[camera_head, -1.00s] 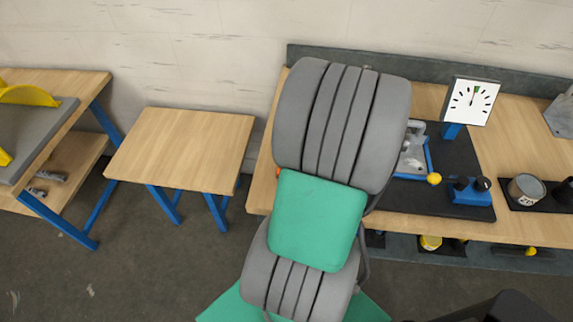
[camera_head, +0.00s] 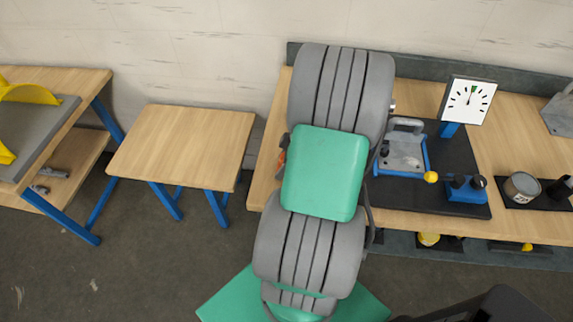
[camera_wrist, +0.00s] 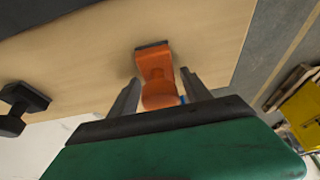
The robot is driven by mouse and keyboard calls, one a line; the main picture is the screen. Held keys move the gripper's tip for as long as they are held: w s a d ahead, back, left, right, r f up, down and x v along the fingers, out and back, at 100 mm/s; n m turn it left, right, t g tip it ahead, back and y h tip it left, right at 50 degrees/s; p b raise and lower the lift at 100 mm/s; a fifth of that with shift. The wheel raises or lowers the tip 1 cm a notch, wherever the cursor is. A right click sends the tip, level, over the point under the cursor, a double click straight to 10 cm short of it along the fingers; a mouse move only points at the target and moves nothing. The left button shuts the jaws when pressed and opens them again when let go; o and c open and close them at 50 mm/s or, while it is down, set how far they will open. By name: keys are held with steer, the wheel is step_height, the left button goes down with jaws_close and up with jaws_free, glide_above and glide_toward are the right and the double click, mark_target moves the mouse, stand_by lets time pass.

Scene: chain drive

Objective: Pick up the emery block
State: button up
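An orange piece with a dark end, which looks like the emery block (camera_wrist: 155,66), lies on the wooden bench top in the wrist view. In the head view a small orange patch, likely the same piece (camera_head: 282,158), shows at the left edge of my arm, which hides the rest. My gripper (camera_wrist: 160,77) is open in the wrist view, with one finger on each side of the orange piece's near part. I cannot tell whether the fingers touch it.
A dark knobbed object (camera_wrist: 22,107) stands left of my gripper in the wrist view. A small wooden table (camera_head: 182,140) is bare.

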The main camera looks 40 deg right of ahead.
jaws_close()
stand_by(0.4)
steer(key=shift+r, duration=0.15)
steer(key=shift+r, duration=0.2)
steer(key=v, duration=0.1)
steer(key=b+v, duration=0.1)
steer(key=v, duration=0.1)
steer(key=shift+w+a+r+b, duration=0.1)
steer(key=shift+w+a+b, duration=0.15)
steer(key=shift+b, duration=0.15)
steer(key=s+a+r+b, duration=0.1)
steer(key=s+r+b, duration=0.1)
steer(key=s+r, duration=0.7)
steer(key=s, duration=0.4)
steer(key=shift+s+a+r, duration=0.2)
steer(key=shift+s+a, duration=0.1)
